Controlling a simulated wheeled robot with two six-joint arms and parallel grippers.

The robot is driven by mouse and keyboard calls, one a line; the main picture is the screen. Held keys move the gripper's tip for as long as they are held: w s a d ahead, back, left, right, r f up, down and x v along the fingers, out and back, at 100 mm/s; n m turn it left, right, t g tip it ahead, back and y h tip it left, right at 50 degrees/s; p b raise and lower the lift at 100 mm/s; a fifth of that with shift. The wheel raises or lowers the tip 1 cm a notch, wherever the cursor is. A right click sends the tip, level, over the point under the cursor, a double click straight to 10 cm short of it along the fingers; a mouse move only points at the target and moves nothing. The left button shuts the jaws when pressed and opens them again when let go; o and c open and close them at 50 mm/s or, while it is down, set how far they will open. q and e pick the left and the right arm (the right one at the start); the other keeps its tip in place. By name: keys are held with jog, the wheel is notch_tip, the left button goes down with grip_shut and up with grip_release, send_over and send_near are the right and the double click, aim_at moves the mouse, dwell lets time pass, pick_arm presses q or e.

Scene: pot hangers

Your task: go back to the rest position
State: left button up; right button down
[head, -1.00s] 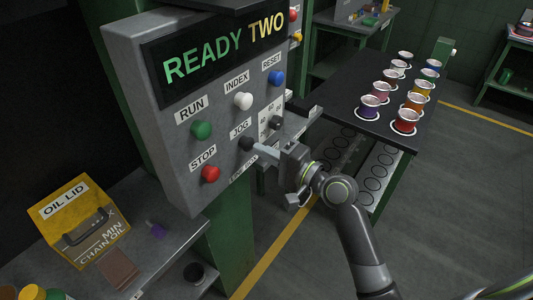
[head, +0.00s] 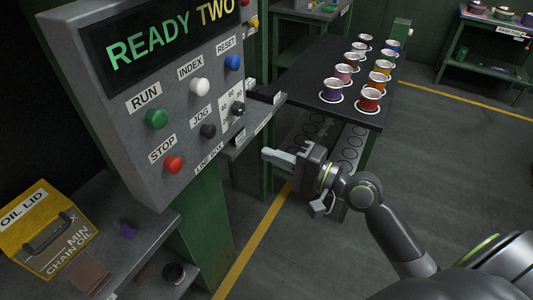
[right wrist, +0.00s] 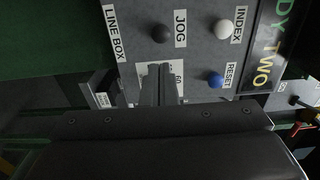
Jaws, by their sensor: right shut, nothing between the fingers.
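My right gripper (head: 266,153) is shut and empty in the head view, in the air to the right of the control box (head: 60,40) and apart from it. In the right wrist view its closed fingers (right wrist: 158,72) point toward the box's face. The black JOG button (head: 208,131) is to the left of the fingertips; it also shows in the right wrist view (right wrist: 161,33). The display reads READY TWO (head: 172,30). My left gripper is not in view.
A dark table (head: 300,75) with several coloured cups stands behind my right gripper. A yellow OIL LID box (head: 45,230) sits on a grey bench at the lower left. Open floor (head: 440,160) lies to the right.

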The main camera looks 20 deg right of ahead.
dwell(0.5)
jog(key=w+d+f+g+h, duration=0.1)
jog(key=d+f+h, duration=0.35)
jog(key=f, duration=0.75)
jog(key=w+d+f+g+h, duration=0.1)
jog(key=w+d+f+h, duration=0.15)
jog(key=d+f, duration=0.7)
jog(key=s+f+g+h, duration=0.1)
jog(key=s+f, duration=0.2)
jog(key=f, duration=0.4)
jog(key=s+f+g+h, duration=0.1)
jog(key=s+f+h, duration=0.1)
jog(key=f, duration=0.5)
jog(key=s+f+n+g+h, duration=0.2)
jog(key=s+f+n+g, duration=0.3)
jog(key=s+f, duration=1.35)
jog(key=s+a+f+n+g, duration=0.2)
jog(key=s+f, duration=0.2)
jog(key=s, duration=0.5)
jog(key=s+a+f+n+g, duration=0.1)
jog(key=s+f+n+g, duration=0.1)
jog(key=s, duration=0.8)
notch_tip(320, 180, down, 2)
jog(key=shift+a+f+n, duration=0.1)
jog(key=shift+a+n, duration=0.25)
jog(key=shift+n, duration=0.15)
jog(key=shift+s, duration=0.1)
